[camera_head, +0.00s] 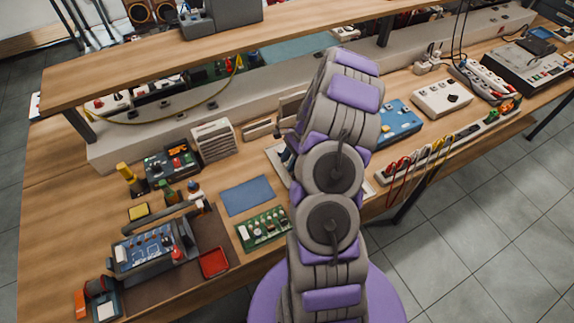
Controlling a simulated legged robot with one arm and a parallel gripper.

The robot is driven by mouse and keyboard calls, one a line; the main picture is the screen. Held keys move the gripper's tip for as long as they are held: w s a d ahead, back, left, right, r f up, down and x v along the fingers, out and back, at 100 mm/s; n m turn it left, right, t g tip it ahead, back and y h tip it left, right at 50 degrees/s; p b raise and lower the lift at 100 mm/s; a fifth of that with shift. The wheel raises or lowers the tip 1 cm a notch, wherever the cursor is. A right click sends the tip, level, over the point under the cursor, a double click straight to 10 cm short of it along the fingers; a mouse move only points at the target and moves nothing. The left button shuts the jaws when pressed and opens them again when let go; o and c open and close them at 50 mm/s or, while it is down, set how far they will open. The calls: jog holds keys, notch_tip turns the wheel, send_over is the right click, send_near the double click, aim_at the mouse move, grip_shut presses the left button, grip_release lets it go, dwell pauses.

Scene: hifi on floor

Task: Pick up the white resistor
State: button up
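A white box with a dark knob (441,97) lies on the right part of the wooden workbench (60,210), beside a blue device. A white finned block (213,140) stands upright left of my arm, near the shelf. I cannot tell which of these, if either, is the white resistor. My purple and grey arm rises through the middle of the view and hides part of the bench. My gripper is not clearly visible; the arm links cover that area.
A blue device (397,122) sits right of my arm, with coloured cables (412,165) along the front edge. A green circuit board (263,229), blue mat (246,196) and red tray (213,263) lie left. A raised wooden shelf (150,65) overhangs the bench's back.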

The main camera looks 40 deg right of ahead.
jog(key=shift+d+f, duration=0.1)
jog(key=shift+d, duration=0.3)
jog(key=shift+c, duration=1.4)
jog(key=shift+s+a, duration=0.1)
jog(key=shift+a, duration=0.25)
grip_shut()
